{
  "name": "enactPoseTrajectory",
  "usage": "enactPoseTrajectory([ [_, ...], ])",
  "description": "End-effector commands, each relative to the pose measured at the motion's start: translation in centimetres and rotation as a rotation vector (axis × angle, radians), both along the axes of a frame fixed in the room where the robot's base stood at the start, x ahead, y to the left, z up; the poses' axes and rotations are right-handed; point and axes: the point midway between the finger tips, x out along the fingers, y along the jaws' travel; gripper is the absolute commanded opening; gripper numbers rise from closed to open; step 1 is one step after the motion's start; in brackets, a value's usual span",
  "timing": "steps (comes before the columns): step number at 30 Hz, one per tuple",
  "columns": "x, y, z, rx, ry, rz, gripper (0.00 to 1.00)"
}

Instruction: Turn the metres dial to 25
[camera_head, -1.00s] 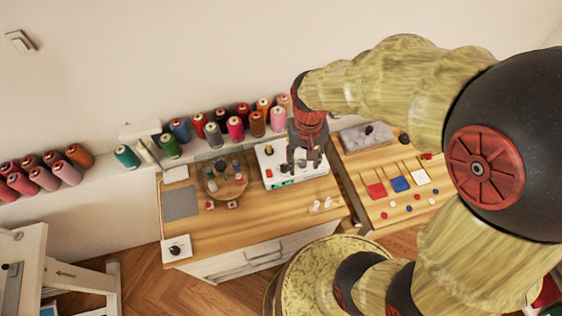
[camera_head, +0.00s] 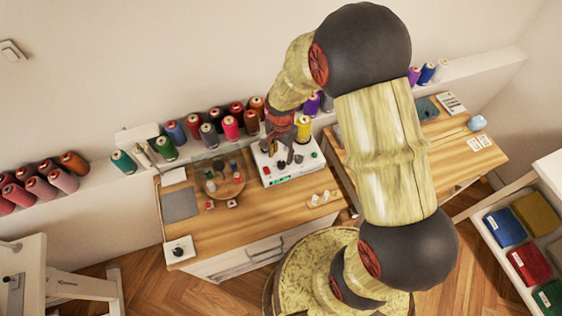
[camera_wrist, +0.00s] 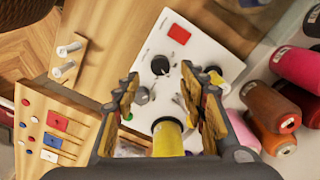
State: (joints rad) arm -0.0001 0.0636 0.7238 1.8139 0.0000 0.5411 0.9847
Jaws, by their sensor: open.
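A white control panel (camera_head: 300,174) stands on the wooden bench in the head view, under my gripper (camera_head: 285,154). The wrist view shows the panel (camera_wrist: 205,52) from above with a black knob (camera_wrist: 160,65), a grey knob (camera_wrist: 141,96) and a red square (camera_wrist: 179,34). My gripper (camera_wrist: 160,88) is open, with its fingers spread above the panel. The black knob shows just beyond the fingertips, and the grey knob is close to the left finger. No finger clearly touches a knob. Dial labels and numbers are too small to read, so I cannot tell which is the metres dial.
A yellow cylinder (camera_wrist: 167,138) shows between the finger bases; its distance is unclear. Thread spools (camera_head: 231,127) line the ledge behind the bench. A round wooden tray (camera_head: 226,187) stands left of the panel, and two small white pegs (camera_head: 319,199) stand in front.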

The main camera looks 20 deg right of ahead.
Motion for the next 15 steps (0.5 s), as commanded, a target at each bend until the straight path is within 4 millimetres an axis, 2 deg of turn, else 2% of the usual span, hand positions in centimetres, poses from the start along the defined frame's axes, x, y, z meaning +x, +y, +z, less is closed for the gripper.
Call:
enactPoseTrajectory([
  [1,-0.1,0.0,-1.0,0.000,0.002,0.000,0.42],
  [6,0.0,0.0,-3.5,0.000,0.001,0.001,0.42],
  [10,0.0,0.0,-4.8,0.000,0.000,0.002,0.42],
  [15,0.0,0.0,-5.5,0.000,0.000,0.002,0.42],
])
